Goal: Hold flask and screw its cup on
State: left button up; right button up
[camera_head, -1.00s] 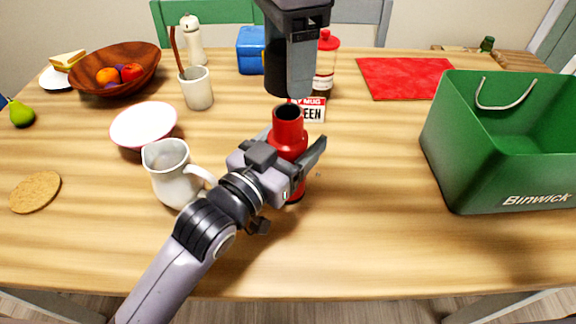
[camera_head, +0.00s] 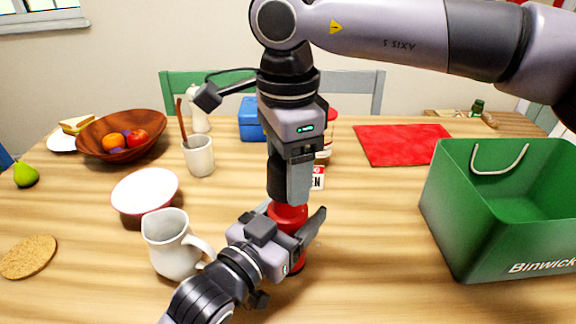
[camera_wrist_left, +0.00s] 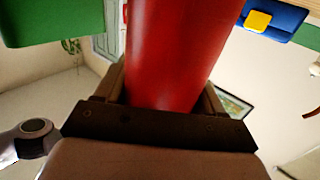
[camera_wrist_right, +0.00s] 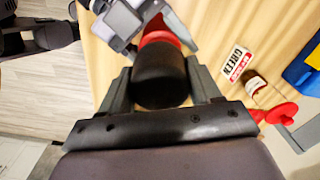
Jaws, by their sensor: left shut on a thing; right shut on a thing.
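The red flask (camera_head: 289,217) stands upright on the table, and my left gripper (camera_head: 293,212) is shut around its upper body. The flask also fills the middle of the left wrist view (camera_wrist_left: 175,50). My right gripper (camera_head: 287,190) points down from above, shut on the black cup (camera_head: 276,182). The cup is directly over the flask, its lower end at the flask's top, and it hides the neck. In the right wrist view the cup (camera_wrist_right: 160,76) sits between the fingers with red flask behind it. I cannot tell whether the threads are engaged.
A white pitcher (camera_head: 170,250) stands close to my left gripper. A green bin (camera_head: 455,215) is at the right. The table between flask and bin is clear.

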aim_at(288, 229)
jog(key=shift+f, duration=0.1)
jog(key=shift+f, duration=0.8)
jog(key=shift+f, duration=0.6)
